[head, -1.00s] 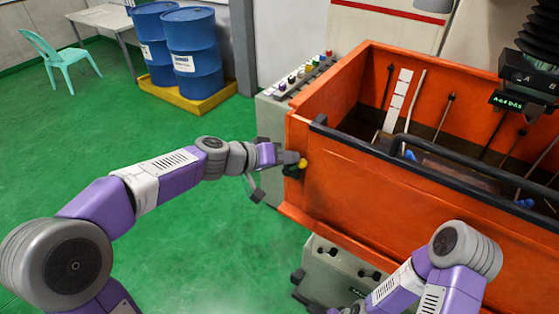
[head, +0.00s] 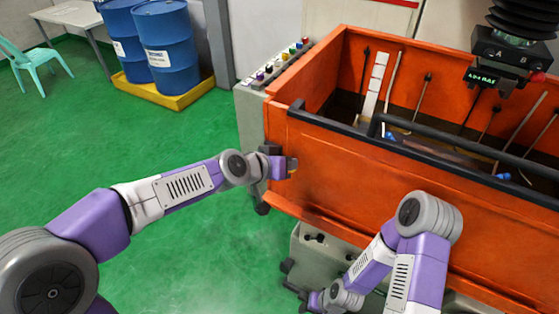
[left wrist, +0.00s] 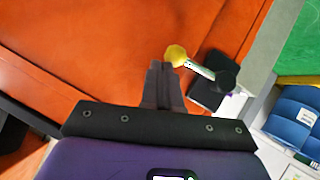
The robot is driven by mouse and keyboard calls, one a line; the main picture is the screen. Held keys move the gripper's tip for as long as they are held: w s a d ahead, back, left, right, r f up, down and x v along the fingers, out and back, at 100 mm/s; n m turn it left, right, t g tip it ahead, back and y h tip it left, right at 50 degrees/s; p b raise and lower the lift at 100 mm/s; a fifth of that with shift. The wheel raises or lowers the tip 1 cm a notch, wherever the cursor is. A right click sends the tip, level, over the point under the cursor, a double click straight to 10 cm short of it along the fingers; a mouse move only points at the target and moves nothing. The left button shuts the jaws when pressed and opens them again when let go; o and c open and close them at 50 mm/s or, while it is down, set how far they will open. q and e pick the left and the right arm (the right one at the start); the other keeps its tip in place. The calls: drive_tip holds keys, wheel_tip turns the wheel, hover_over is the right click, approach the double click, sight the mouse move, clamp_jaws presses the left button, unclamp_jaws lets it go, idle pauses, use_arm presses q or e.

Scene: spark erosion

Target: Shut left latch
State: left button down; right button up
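The left latch is a lever with a yellow knob (left wrist: 175,54), a short metal rod and a black pivot end (left wrist: 226,78) on the orange tank's front wall near its left corner. In the wrist view the rod slopes from the knob down to the pivot at the right. My left gripper (left wrist: 161,82) has its fingers together with nothing visible between them; the tips are just below and left of the knob. Touching cannot be told. In the head view my left gripper (head: 287,166) mostly hides the latch. My right gripper (head: 316,300) is low at the bottom, its fingers unclear.
The orange tank (head: 350,185) has a black bar along its front rim (head: 350,130). A grey control panel (head: 275,70) with coloured buttons stands to its left. Blue drums (head: 165,50) stand on a yellow pallet (head: 180,97) at the back.

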use_arm(q)
drive_tip(key=shift+s+d+f+b, duration=0.25)
drive_tip(key=shift+f+b, duration=0.1)
drive_tip(key=shift+f, duration=0.2)
idle(0.4)
drive_tip(key=r+p, duration=0.3)
drive_tip(key=r, duration=0.1)
drive_tip(key=shift+s+r, duration=0.2)
drive_tip(key=s+a+r+p, duration=0.1)
drive_tip(key=s+a+r, duration=0.2)
drive_tip(key=s+r, duration=0.3)
drive_tip(key=shift+s+a, duration=0.3)
drive_tip(key=shift+s, duration=0.45)
